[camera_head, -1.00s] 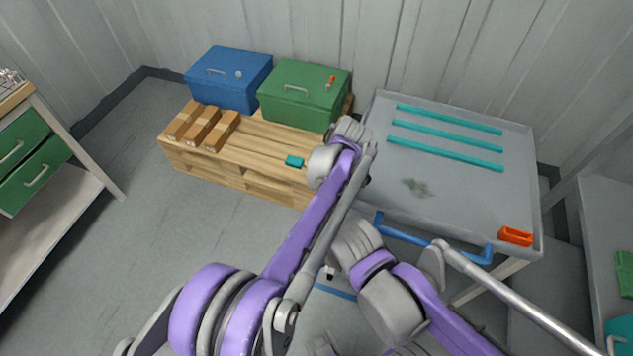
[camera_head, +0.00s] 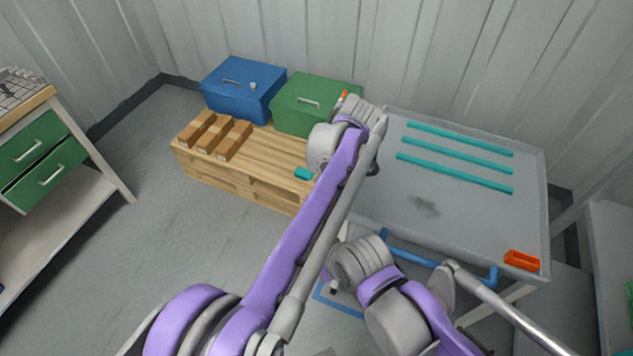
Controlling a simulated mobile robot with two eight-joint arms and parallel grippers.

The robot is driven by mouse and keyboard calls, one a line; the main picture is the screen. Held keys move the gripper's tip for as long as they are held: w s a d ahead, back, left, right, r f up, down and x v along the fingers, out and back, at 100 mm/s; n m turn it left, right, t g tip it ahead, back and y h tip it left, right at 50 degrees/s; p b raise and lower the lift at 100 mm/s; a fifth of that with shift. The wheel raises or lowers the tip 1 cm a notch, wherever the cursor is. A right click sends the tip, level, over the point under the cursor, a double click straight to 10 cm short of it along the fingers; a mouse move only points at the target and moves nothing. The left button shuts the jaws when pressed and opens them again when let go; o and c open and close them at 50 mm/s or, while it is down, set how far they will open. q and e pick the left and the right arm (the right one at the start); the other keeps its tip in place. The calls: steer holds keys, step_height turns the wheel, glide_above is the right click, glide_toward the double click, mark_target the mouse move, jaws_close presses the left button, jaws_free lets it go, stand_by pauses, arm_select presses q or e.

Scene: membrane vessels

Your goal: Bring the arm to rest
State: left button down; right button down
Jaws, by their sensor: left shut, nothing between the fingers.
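My left arm, purple and grey, comes in from the lower left and reaches up to the middle, in front of the pallet's right end and the grey table's left edge. My left gripper (camera_head: 373,168) shows only as a small dark part beside the arm's far end. It holds nothing and is shut; its fingertips are mostly hidden behind the arm. My other arm lies at the lower right, bent, in front of the table's front edge. Its gripper is not in view.
A wooden pallet (camera_head: 240,187) carries a blue box (camera_head: 238,95), a green box (camera_head: 305,112) and brown cartons (camera_head: 215,137). A green-drawered bench (camera_head: 50,175) stands left.

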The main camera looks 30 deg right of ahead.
arm_select(q)
steer(key=shift+s+r, duration=0.1)
steer(key=shift+r, duration=0.15)
stand_by(0.3)
steer(key=a+r+m+h+p, duration=0.1)
steer(key=a+r, duration=0.1)
steer(key=a, duration=1)
steer(key=a+r+m, duration=0.2)
steer(key=a, duration=1)
steer(key=s+a+f+m+t, duration=0.1)
steer(key=s+a+f, duration=0.2)
steer(key=s+a, duration=0.5)
steer(key=s+a+f+m+t+h+p, duration=0.1)
steer(key=s+a+f+m, duration=0.1)
steer(key=s+a, duration=0.6)
steer(key=a+f, duration=0.1)
steer(key=a, duration=0.3)
steer(key=shift+s+f+m, duration=0.3)
steer(key=shift+s+f, duration=0.05)
steer(key=shift+s, duration=0.05)
